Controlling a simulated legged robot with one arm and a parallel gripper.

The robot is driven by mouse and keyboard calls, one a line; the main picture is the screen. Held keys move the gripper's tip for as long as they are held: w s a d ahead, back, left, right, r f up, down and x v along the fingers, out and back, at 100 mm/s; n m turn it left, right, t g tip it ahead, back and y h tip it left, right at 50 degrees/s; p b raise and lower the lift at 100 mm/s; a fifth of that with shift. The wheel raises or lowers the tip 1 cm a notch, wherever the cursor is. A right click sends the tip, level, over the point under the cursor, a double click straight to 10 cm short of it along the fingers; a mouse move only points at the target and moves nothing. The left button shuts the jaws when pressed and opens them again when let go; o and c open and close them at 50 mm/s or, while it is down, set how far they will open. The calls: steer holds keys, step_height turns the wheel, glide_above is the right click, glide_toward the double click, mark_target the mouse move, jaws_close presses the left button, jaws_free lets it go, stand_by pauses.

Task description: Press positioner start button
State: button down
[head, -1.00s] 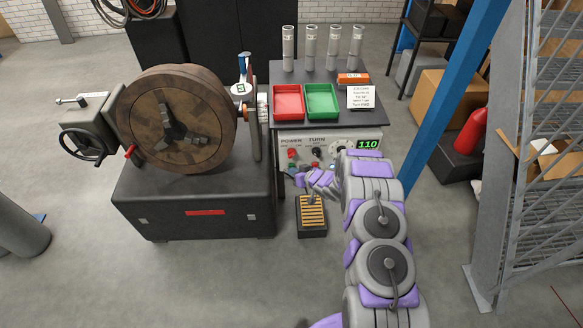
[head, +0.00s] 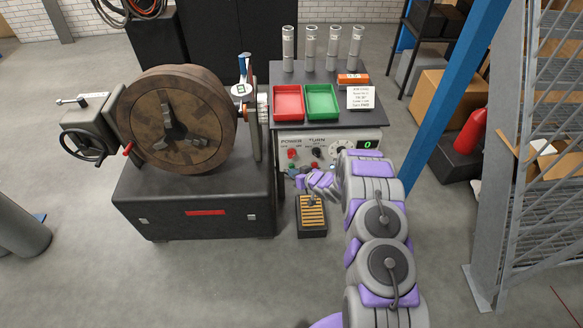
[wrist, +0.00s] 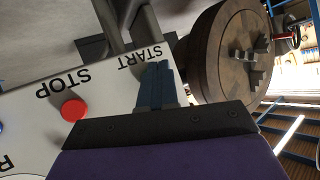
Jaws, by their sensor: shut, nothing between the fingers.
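The positioner (head: 225,188) stands at left in the head view, with a large round chuck plate (head: 150,110) facing forward. Its control panel (head: 330,133) is on the front of the dark cabinet, with POWER and TURN labels and a green display (head: 367,144) reading 0. My gripper (head: 298,181) is at the panel's lower left. In the wrist view, my gripper's blue-grey fingers (wrist: 155,75) are shut and empty, beside the START label (wrist: 140,57). The start button is not visible there; the fingers may cover it. A red stop button (wrist: 73,109) sits by the STOP label. I cannot tell whether the fingers touch the panel.
A foot pedal (head: 311,216) lies on the floor below the panel. Red (head: 288,102) and green (head: 321,101) trays and several clear tubes stand on the cabinet top. A blue post (head: 455,90) rises right of my arm. The floor in front is open.

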steer(key=shift+s, duration=0.35)
steer(key=shift+s, duration=0.1)
steer(key=shift+s+p, duration=0.55)
steer(key=shift+s, duration=1.9)
